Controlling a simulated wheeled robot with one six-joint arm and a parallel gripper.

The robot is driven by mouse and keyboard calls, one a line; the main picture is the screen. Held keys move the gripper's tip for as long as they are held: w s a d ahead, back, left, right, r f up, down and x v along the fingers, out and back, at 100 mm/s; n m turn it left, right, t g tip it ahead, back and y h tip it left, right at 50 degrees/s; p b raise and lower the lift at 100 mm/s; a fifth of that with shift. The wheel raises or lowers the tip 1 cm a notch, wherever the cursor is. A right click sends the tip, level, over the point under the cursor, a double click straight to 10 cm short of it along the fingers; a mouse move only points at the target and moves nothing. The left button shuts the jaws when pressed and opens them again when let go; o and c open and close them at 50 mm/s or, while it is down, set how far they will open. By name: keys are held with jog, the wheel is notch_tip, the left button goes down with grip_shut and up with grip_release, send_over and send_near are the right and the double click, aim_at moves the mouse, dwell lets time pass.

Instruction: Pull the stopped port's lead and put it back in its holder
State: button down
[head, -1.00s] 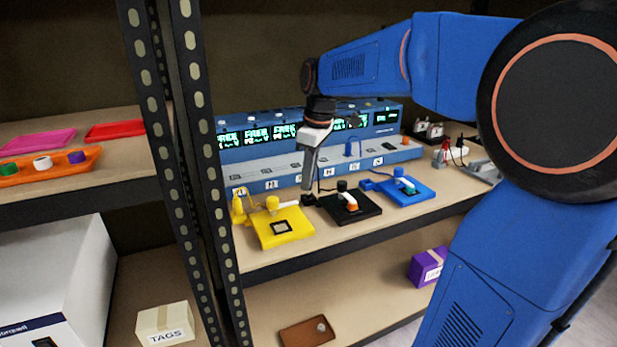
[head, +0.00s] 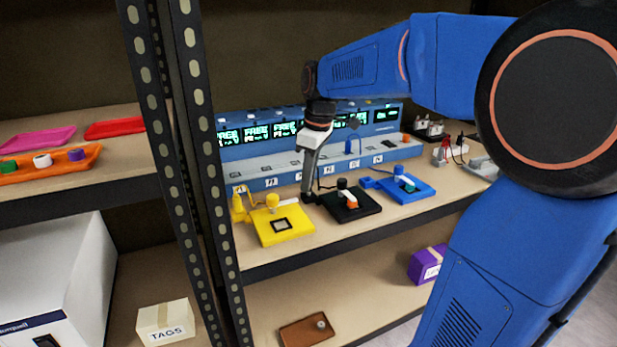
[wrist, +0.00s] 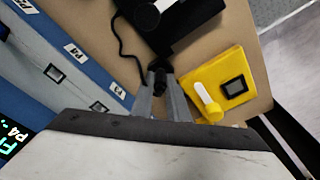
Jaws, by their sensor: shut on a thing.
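My gripper (head: 307,188) points down just left of the black unit (head: 352,205). In the wrist view, its fingers (wrist: 163,82) are shut on a black plug (wrist: 158,66). A thin black lead (wrist: 128,50) curves from this plug toward the black unit (wrist: 185,35). The blue port station (head: 290,180) stands behind, with several lit displays; the leftmost ones read FREE, while others are partly hidden by my arm. A blue plug (head: 350,146) stands upright on the station. The gripper's fingers hide part of the plug and what lies beneath it.
The yellow unit (head: 296,237) stands left of the gripper, with a yellow upright piece (head: 239,208) beside it. The blue unit (head: 418,194) stands to the right. The perforated shelf post (head: 190,150) rises at left. Bare shelf runs along the front edge.

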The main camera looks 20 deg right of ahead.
jog(key=shift+f, duration=0.6)
jog(key=c, duration=1.6)
grip_release()
jog(key=shift+c, duration=0.2)
notch_tip(320, 180, up, 17)
jog(key=s+d, duration=0.2)
jog(key=s+a+f+m+t, duration=0.1)
jog(key=s+f+m, duration=0.3)
jog(key=s+f, duration=0.8)
jog(key=s+a+f+m+t+h, duration=0.1)
jog(key=s+f+m, duration=0.4)
jog(key=s+f, duration=0.7)
jog(key=shift+a+f+t, duration=0.35)
jog(key=shift+a+t, duration=0.3)
jog(key=shift+t, duration=0.15)
